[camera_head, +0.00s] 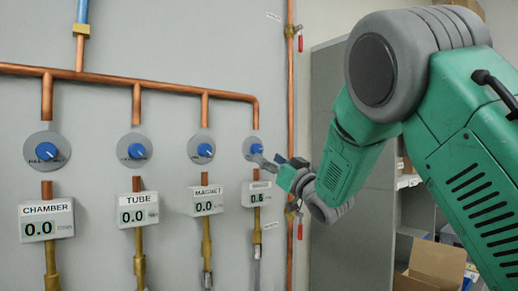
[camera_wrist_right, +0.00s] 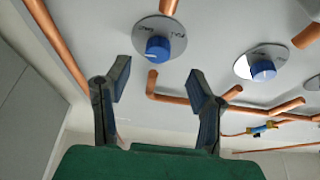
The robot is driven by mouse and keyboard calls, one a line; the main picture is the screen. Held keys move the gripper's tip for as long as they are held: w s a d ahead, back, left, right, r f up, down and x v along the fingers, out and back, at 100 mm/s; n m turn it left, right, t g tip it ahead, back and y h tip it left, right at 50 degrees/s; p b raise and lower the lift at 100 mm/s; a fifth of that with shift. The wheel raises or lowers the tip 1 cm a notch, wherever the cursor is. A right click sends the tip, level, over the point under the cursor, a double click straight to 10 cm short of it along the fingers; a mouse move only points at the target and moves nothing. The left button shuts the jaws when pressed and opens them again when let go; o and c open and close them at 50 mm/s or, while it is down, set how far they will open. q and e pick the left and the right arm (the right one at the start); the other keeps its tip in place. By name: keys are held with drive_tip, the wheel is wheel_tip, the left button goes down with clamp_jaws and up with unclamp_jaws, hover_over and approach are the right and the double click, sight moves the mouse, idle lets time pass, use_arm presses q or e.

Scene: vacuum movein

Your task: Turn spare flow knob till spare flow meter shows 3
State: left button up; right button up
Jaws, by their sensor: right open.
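The spare flow knob appears to be the rightmost blue knob (camera_head: 256,149), on a round grey plate on the wall panel. My right gripper (camera_head: 279,162) is at this knob, coming from the right. In the right wrist view the knob (camera_wrist_right: 158,48) lies ahead of the open fingers (camera_wrist_right: 157,82), roughly centred between them. The fingers look apart from it, with nothing held. My left gripper is not in view.
Other knobs sit to the left, for magnet (camera_head: 201,150), tube (camera_head: 134,151) and chamber (camera_head: 46,152); their meters read 0.0. A copper pipe (camera_head: 130,84) runs above. A vertical pipe (camera_head: 290,90) with red valve handles stands close right of the knob. Cardboard boxes (camera_head: 433,265) are lower right.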

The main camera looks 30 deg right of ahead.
sight(258, 151)
drive_tip(key=p+x, duration=0.1)
drive_tip(key=x, duration=0.3)
drive_tip(key=shift+w+r, duration=0.1)
drive_tip(key=shift+r, duration=0.05)
drive_tip(key=shift+w+d+r, duration=0.1)
drive_tip(key=shift+w+d, duration=0.1)
drive_tip(key=shift+w, duration=0.3)
drive_tip(key=shift+d, duration=0.15)
drive_tip(key=shift+a, duration=0.3)
clamp_jaws()
